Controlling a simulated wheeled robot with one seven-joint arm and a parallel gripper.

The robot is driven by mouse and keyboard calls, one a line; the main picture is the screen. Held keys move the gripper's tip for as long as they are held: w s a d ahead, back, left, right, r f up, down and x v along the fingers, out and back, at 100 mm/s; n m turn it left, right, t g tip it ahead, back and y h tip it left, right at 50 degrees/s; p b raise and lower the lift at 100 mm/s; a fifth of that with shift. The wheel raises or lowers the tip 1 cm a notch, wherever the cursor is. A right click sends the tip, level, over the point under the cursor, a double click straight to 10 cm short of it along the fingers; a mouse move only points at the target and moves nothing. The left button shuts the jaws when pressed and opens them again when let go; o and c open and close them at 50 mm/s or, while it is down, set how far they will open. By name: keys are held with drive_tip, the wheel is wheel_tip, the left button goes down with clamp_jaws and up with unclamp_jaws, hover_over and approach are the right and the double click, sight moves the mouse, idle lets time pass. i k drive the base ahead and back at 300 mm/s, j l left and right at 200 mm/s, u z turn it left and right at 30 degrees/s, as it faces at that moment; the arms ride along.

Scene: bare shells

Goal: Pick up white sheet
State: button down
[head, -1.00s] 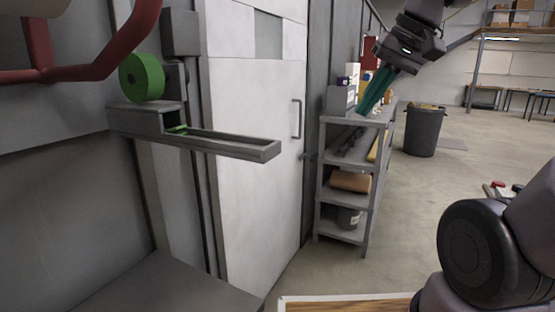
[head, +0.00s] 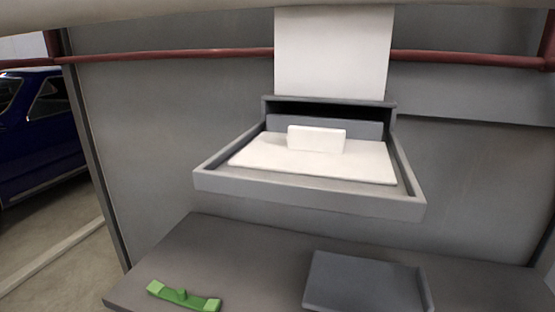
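A flat white sheet (head: 258,154) lies in a shallow grey tray (head: 310,193) that sticks out from the wall. A small white block (head: 316,139) stands on or just behind the sheet's middle and hides part of it. A tall white panel (head: 333,50) rises upright above the tray's back. I cannot tell whether it is a sheet too. My gripper is not in the head view now.
Below the tray is a dark grey tabletop (head: 240,250) with a green bar-shaped part (head: 184,296) and a dark grey shallow tray (head: 364,283). A red pipe (head: 170,55) runs along the grey wall. A blue car (head: 45,130) stands beyond an opening at left.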

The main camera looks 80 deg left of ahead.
sight(311, 151)
drive_tip(key=k+u, duration=0.15)
drive_tip(key=u, duration=0.2)
drive_tip(key=k+l+u, duration=0.1)
drive_tip(key=u, duration=0.25)
drive_tip(key=k+u, duration=0.15)
drive_tip(key=u, duration=1.75)
drive_tip(key=j+z, duration=0.55)
drive_tip(key=z, duration=0.15)
drive_tip(key=j+z, duration=0.35)
drive_tip(key=k+l, duration=0.05)
drive_tip(key=l, duration=0.05)
